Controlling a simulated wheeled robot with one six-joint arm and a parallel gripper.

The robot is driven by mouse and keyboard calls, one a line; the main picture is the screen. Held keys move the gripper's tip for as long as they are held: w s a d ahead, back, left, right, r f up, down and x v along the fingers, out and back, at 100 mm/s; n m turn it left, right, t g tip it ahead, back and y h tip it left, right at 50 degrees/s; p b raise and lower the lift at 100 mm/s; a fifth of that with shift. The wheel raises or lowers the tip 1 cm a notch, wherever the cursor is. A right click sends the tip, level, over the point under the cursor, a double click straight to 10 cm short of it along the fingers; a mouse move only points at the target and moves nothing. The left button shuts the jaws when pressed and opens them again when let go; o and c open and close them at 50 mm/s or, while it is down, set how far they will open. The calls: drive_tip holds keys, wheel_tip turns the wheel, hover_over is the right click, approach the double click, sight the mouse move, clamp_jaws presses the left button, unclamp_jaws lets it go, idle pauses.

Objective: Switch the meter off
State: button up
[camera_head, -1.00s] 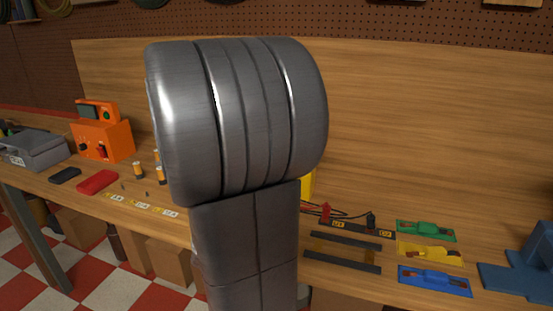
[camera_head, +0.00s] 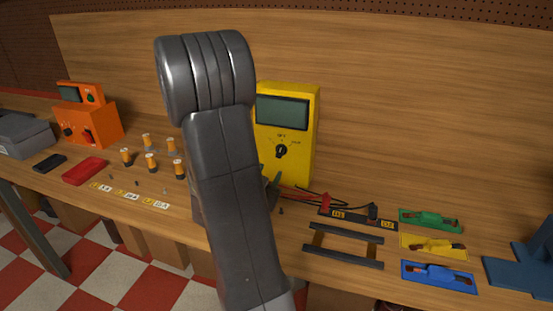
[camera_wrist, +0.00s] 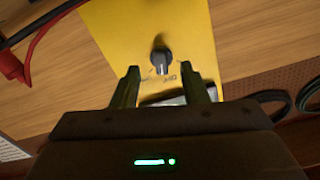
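The yellow meter (camera_head: 313,125) stands upright on the bench against the wooden back board. It has a dark grey screen (camera_head: 283,112) and a black dial knob (camera_head: 281,151) with an OFF mark above it. I cannot tell for sure which mark the knob points at. In the wrist view the meter's yellow face (camera_wrist: 115,22) appears upside down, with the knob (camera_wrist: 161,60) standing out from it. My gripper (camera_wrist: 158,72) is open, its two fingers apart on either side of the knob's line, with nothing between them. In the head view my arm mostly hides the gripper.
Red and black leads (camera_head: 325,202) lie right of the meter. A dark rack (camera_head: 343,246) and green, yellow and blue plates (camera_head: 437,277) are farther right.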

sight(278, 158)
drive_tip(key=p+x, duration=0.1)
drive_tip(key=x, duration=0.6)
drive_tip(key=shift+w, duration=0.15)
drive_tip(key=shift+f, duration=0.1)
clamp_jaws()
